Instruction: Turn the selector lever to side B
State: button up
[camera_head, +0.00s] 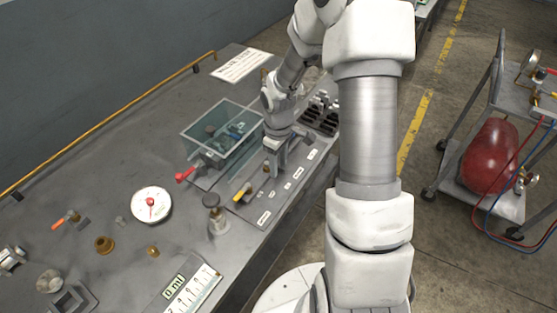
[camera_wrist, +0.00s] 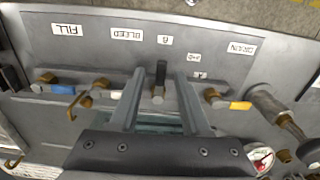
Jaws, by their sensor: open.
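The selector lever (camera_wrist: 161,72) is a short black handle on a metal hex body in the middle of the grey valve panel (camera_wrist: 100,55). In the wrist view it points up the picture, toward a small one-letter label (camera_wrist: 165,40) that is upside down and too small to read surely. My gripper (camera_wrist: 160,76) is open, one finger on each side of the lever, with visible gaps; I cannot tell the depth between them. In the head view my gripper (camera_head: 276,172) is over the panel and hides the lever. Smaller labels (camera_wrist: 205,57) are to the right of the lever.
Beside the lever are a blue-handled valve (camera_wrist: 63,89), a brass valve (camera_wrist: 97,86) and a yellow-handled valve (camera_wrist: 238,105). Near the panel are a clear tank (camera_head: 222,130), a red-handled valve (camera_head: 187,175), a dial gauge (camera_head: 151,205) and an upright knob (camera_head: 213,208).

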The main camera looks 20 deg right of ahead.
aim_at(279, 169)
notch_tip(279, 169, up, 18)
jog(key=p, duration=0.1)
jog(key=shift+f, duration=0.25)
dwell(0.5)
jog(key=s+a+r+m+t, duration=0.2)
jog(key=s+r, duration=0.4)
jog(key=s, duration=0.3)
jog(key=s+a+r+m+t, duration=0.3)
jog(key=s+a+r+m, duration=0.1)
jog(key=s, duration=0.6)
notch_tip(279, 169, up, 2)
jog(key=shift+s+r+m+t, duration=0.15)
jog(key=shift+m+t, duration=0.15)
jog(key=shift+m, duration=0.4)
jog(key=shift+d, duration=0.1)
